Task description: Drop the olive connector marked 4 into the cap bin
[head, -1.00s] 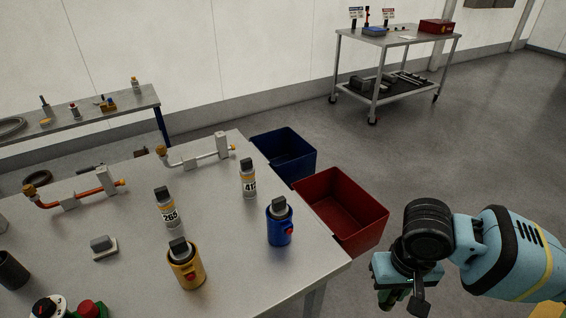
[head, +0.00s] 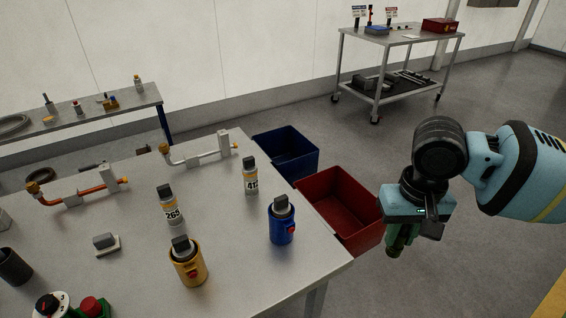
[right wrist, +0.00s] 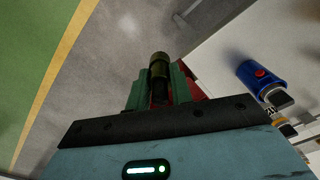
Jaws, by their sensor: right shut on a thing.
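My right gripper (head: 403,232) hangs in the air just right of the red bin (head: 352,239), fingers pointing down. It also shows in the right wrist view (right wrist: 158,90), its green fingers shut on a small olive connector (right wrist: 159,66). The mark on the connector cannot be read. A blue bin (head: 308,167) stands on the floor behind the red one. Both bins are open-topped, and no label shows that tells which is the cap bin. Part of the red bin shows behind the fingers in the wrist view. My left gripper is not in view.
The grey workbench (head: 232,290) is left of the bins. On it stand a blue canister (head: 282,224), a yellow canister (head: 187,266) and bottles marked 265 (head: 169,207) and 412 (head: 251,178). A wheeled cart (head: 400,38) stands far back. The floor on the right is clear.

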